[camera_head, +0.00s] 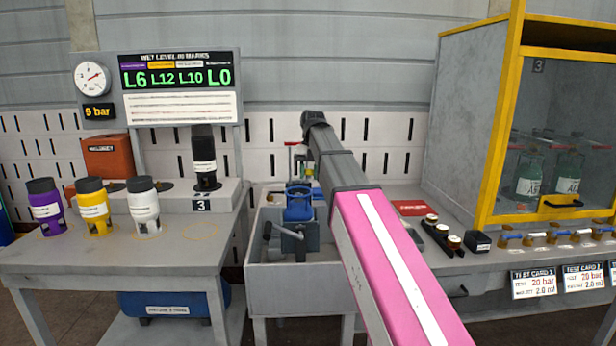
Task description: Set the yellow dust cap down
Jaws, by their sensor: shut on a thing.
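My pink and grey arm reaches from the bottom right up to the middle of the view, and its dark far end is above the blue valve body. My gripper's fingers are hidden behind the arm. I cannot make out the yellow dust cap. The blue valve body (298,204) stands upright at a grey vise (291,240) on the middle bench. A black rail (436,234) to the right of my arm bears three small round pieces with pale tops.
Purple (45,211), yellow (93,211) and white (144,212) black-topped containers stand on the left table (110,257). A black one (204,160) stands on the raised step behind. A yellow-framed cabinet (500,120) with green cylinders stands at right. Several small fittings line its front.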

